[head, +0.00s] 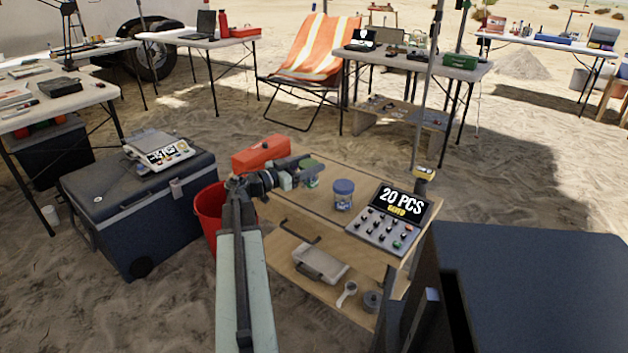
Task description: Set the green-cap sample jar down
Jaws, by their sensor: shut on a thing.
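The green-cap sample jar (312,180) is at the end of my outstretched arm, over the wooden table (345,238). My gripper (299,177) is shut on it from the left. The jar looks upright. Its left side is partly hidden by my gripper, and I cannot tell whether its base touches the tabletop. A blue-cap jar (343,194) stands on the table just right of it, apart from it.
A counting device (390,218) reading "20 PCS" sits on the table's right. A red toolbox (261,154) is behind my gripper. A red bucket (209,210) and a blue cooler (140,215) stand left. A lower shelf holds a grey case (321,264).

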